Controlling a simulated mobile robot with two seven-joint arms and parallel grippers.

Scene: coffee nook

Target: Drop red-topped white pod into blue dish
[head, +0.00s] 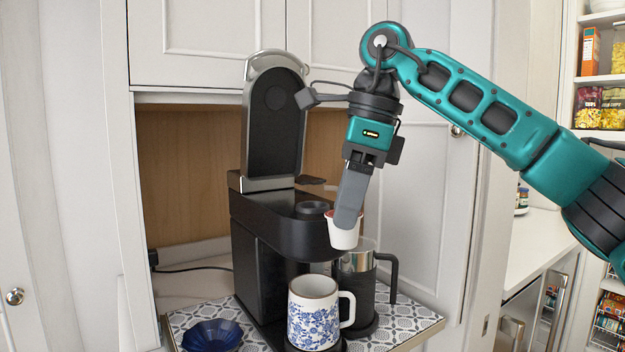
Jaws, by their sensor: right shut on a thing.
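The white pod (343,239) with a red top hangs in my right gripper (346,220), which is shut on it. The gripper's fingers cover part of the pod's top. It is held in the air at the right front of the coffee machine, above the patterned mug. The blue dish (212,335) sits at the lower left on the patterned tray, left of the machine. The dish is well below and to the left of the gripper. My left gripper is not in view.
The black coffee machine (257,248) stands with its lid (274,125) raised. A blue-patterned white mug (313,315) is in front of it. A black-and-steel jug (357,290) stands at its right. Cabinet doors (212,45) hang above the nook. The patterned tray (395,326) holds these.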

